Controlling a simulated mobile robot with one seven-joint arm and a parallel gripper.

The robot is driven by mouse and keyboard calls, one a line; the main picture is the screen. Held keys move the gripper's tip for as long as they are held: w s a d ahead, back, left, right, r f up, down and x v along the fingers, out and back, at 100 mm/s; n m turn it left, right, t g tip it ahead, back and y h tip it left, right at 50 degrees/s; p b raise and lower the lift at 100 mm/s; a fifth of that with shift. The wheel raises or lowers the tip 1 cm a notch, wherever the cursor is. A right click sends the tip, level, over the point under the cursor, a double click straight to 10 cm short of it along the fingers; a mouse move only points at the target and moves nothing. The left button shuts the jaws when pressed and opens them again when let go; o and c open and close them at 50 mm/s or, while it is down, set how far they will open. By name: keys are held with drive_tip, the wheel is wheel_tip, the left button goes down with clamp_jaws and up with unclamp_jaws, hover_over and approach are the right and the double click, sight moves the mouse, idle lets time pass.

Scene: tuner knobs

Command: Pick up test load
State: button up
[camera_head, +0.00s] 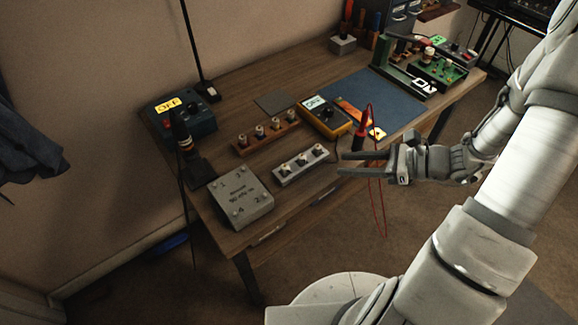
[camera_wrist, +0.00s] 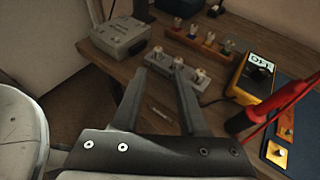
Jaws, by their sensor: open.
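Nothing carries a readable "test load" label. Several small metal-topped cylinders (camera_head: 276,124) stand upright in a brown wooden rack (camera_head: 243,153); they also show in the wrist view (camera_wrist: 209,39). A grey metal box (camera_head: 240,196) with printed text, partly unreadable, sits at the near left corner. My gripper (camera_head: 341,163) is open and empty, right of the grey strip. In the wrist view its fingers (camera_wrist: 168,64) point toward the strip and cover part of it.
A yellow meter (camera_head: 333,129) and a red probe (camera_head: 360,129) with a hanging red lead are close to my gripper. A blue mat (camera_head: 385,92) lies behind. A blue box (camera_head: 200,124) marked OFF and a black pole (camera_head: 194,45) stand at left.

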drive_tip(key=b, duration=0.2)
approach(286, 166)
drive_tip(key=x, duration=0.5)
drive_tip(key=shift+w, duration=0.25)
drive_tip(key=x, duration=0.4)
drive_tip(key=shift+s+a+f, duration=0.1)
drive_tip(key=shift+s+f, duration=0.1)
drive_tip(key=shift+f, duration=0.1)
drive_tip(key=shift+w+a+f, duration=0.2)
drive_tip(key=shift+w+a, duration=0.05)
drive_tip(key=shift+a, duration=0.25)
clamp_jaws()
